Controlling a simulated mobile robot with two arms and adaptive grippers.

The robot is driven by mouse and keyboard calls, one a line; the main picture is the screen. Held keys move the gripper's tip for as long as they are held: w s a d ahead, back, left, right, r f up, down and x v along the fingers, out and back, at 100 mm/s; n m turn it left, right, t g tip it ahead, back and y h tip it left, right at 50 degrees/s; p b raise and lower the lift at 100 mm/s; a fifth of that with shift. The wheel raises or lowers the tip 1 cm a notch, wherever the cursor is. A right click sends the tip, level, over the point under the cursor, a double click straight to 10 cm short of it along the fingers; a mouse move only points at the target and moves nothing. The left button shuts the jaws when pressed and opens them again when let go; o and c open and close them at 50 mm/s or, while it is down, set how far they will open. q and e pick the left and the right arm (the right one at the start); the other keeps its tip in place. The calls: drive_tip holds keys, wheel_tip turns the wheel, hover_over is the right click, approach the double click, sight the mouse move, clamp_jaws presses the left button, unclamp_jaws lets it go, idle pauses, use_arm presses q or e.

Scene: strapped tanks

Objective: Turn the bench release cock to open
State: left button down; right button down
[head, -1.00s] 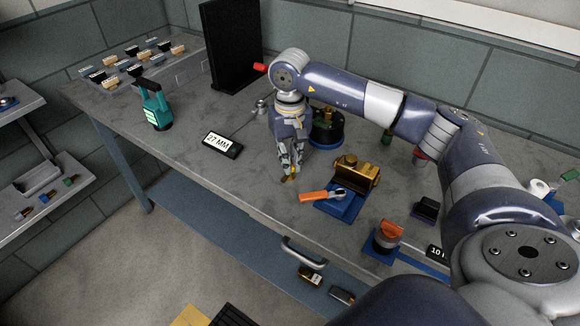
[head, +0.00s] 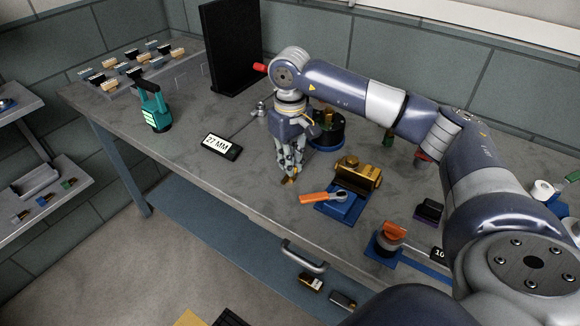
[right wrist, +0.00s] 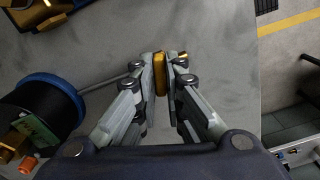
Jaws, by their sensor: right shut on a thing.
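My right gripper (head: 290,176) points down over the bench, its fingers shut on a small brass-yellow piece (right wrist: 160,74). In the right wrist view this piece stands between the fingertips. A thin grey rod (right wrist: 107,83) runs from a black, blue-ringed round device (right wrist: 45,100) toward the fingers; whether it joins the brass piece is hidden. The round device also shows in the head view (head: 329,133), behind the gripper. A brass fitting with an orange lever (head: 315,198) sits on a blue base right of the gripper. No readable label shows which part is the release cock. My left gripper is not in view.
A "27 MM" sign (head: 221,146) and a teal device (head: 154,107) stand to the left on the bench (head: 215,170). An orange-topped knob (head: 391,235) is at the front right. A black panel (head: 232,48) stands behind.

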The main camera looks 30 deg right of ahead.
drive_tip(key=shift+f, duration=0.1)
drive_tip(key=shift+n+b, duration=0.5)
drive_tip(key=shift+n, duration=0.9)
drive_tip(key=c, duration=1.6)
unclamp_jaws()
